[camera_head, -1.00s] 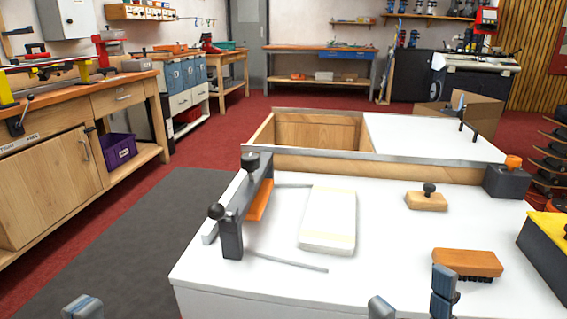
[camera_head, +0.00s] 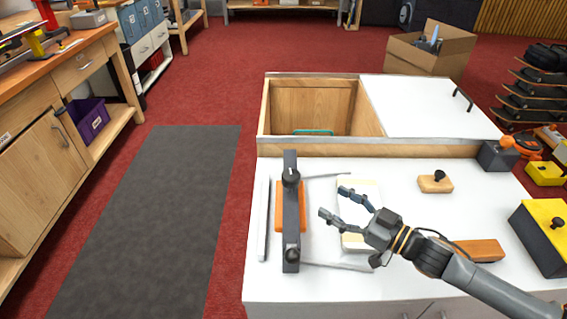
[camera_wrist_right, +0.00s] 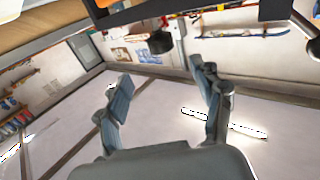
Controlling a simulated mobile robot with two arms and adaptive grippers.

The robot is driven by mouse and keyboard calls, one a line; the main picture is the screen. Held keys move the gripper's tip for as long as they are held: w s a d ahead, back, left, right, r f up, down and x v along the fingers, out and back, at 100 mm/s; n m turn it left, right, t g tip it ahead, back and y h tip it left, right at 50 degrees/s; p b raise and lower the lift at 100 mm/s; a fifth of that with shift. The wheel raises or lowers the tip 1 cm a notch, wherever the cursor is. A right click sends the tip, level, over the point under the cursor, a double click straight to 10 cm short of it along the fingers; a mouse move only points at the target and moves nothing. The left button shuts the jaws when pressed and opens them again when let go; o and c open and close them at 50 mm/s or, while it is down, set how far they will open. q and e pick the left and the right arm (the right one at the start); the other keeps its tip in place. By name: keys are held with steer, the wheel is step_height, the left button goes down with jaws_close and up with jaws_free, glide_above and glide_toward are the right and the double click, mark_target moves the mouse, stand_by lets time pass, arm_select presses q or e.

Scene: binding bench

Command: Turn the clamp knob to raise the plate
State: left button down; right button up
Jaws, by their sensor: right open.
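The clamp is a dark grey bar (camera_head: 291,215) on the white bench top, with a black knob at its far end (camera_head: 291,176) and another at its near end (camera_head: 292,255). An orange plate (camera_head: 281,208) shows on both sides beneath the bar. My right gripper (camera_head: 335,202) is open and empty, right of the bar, over a white block with pale yellow bands (camera_head: 362,188). In the right wrist view, a black knob (camera_wrist_right: 160,42) shows beyond the open fingers (camera_wrist_right: 159,74), apart from them. I cannot tell which knob it is. My left gripper is out of view.
A pale strip (camera_head: 263,218) lies left of the clamp. A wooden block with a black knob (camera_head: 436,183), an orange-brown brush (camera_head: 480,249) partly behind my arm, and a yellow-topped black box (camera_head: 550,225) stand right. An open wooden bin (camera_head: 310,104) lies behind.

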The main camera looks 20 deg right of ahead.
mark_target(299, 182)
steer(key=b+x, duration=0.1)
steer(key=x, duration=1.1)
steer(key=shift+w+a, duration=0.15)
steer(key=shift+a, duration=0.05)
steer(key=shift+w+a+f, duration=0.1)
steer(key=shift+w+a, duration=0.15)
steer(key=shift+w, duration=0.05)
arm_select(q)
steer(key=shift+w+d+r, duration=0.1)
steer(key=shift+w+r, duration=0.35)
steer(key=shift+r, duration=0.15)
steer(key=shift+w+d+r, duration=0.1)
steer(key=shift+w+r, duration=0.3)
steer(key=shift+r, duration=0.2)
arm_select(e)
steer(key=c, duration=1.2)
